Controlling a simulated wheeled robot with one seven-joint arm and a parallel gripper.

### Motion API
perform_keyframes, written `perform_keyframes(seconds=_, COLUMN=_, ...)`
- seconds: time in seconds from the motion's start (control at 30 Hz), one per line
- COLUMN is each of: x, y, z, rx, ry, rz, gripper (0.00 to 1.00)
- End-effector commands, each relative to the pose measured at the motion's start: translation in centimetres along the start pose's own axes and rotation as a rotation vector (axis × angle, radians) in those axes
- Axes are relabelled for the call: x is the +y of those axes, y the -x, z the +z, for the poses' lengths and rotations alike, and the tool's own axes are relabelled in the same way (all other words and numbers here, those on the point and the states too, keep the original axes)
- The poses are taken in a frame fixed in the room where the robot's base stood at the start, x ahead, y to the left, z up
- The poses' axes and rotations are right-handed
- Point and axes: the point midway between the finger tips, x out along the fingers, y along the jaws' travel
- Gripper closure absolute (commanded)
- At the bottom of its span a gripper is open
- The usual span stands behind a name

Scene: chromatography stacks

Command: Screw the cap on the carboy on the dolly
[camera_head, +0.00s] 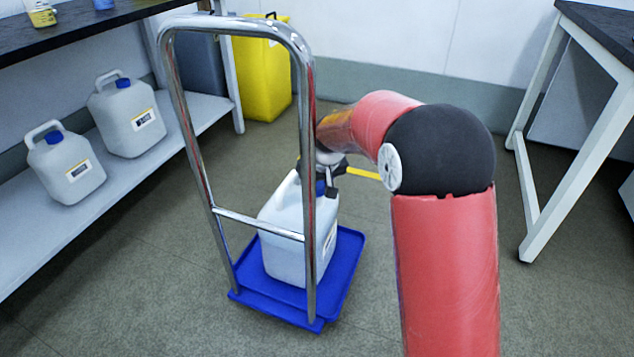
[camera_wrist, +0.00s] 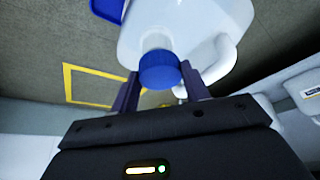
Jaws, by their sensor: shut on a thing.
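The white carboy (camera_head: 285,233) stands upright on the blue dolly (camera_head: 344,268), behind the dolly's chrome handle. The blue cap (camera_head: 320,187) is at the carboy's neck. In the wrist view the blue cap (camera_wrist: 160,69) sits at the mouth of the white carboy (camera_wrist: 190,22), between the two fingers. My gripper (camera_head: 324,178) is over the neck, and in the wrist view my gripper (camera_wrist: 160,92) is shut on the cap. Whether the cap is threaded on or only resting there cannot be told. The handle partly hides the carboy and cap in the head view.
The chrome handle (camera_head: 262,226) rises in front of the carboy. Two capped white carboys (camera_head: 127,118) (camera_head: 66,167) stand on the left shelf (camera_head: 75,222). A yellow container (camera_head: 262,70) is by the wall. A white-legged table (camera_head: 575,165) is at right. Floor around the dolly is clear.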

Motion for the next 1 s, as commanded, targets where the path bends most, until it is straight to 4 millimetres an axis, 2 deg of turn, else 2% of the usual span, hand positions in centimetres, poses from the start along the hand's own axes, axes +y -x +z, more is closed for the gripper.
perform_keyframes(seconds=0.5, x=0.0, y=-1.5, z=0.6, rx=0.0, ry=0.0, rz=0.0, gripper=0.75)
perform_keyframes(seconds=1.0, x=0.0, y=-1.7, z=0.7, rx=-0.001, ry=0.0, rz=0.0, gripper=0.75)
